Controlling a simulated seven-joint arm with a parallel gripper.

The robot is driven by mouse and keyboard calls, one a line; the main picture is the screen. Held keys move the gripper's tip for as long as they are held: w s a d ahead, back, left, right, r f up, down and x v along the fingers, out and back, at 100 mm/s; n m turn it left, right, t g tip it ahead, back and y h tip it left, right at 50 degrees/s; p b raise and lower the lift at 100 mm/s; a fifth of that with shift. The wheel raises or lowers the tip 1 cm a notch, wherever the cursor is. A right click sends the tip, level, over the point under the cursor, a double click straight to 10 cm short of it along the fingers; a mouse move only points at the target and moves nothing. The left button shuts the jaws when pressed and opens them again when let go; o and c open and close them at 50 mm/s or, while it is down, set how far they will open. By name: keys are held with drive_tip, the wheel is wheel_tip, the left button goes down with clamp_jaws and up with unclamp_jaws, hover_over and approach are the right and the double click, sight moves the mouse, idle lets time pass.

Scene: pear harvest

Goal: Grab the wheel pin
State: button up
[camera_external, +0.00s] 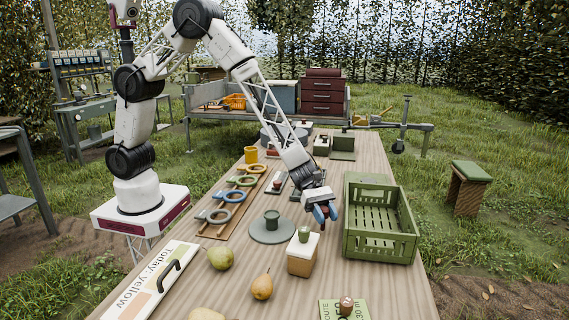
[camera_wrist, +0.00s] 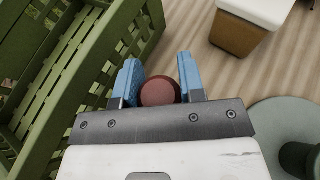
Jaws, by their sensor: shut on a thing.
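The wheel pin (camera_wrist: 160,92) shows in the wrist view as a round, red-brown knob between the two blue fingers. My gripper (camera_wrist: 158,82) is shut on it, with one finger on each side. The rest of the pin is hidden below the knob. In the external view my gripper (camera_external: 325,213) is over the wooden table, just left of the green crate. There the pin is mostly hidden by the fingers.
The slatted green crate (camera_external: 379,246) stands close on the right. A white-topped box (camera_external: 302,262) with a green knob and a round grey-green plate (camera_external: 262,235) lie nearby. Two pears (camera_external: 221,258) (camera_external: 262,287) and a card (camera_external: 331,309) with another brown knob are nearer the front.

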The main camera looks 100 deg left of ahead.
drive_tip(key=shift+r, duration=4.3)
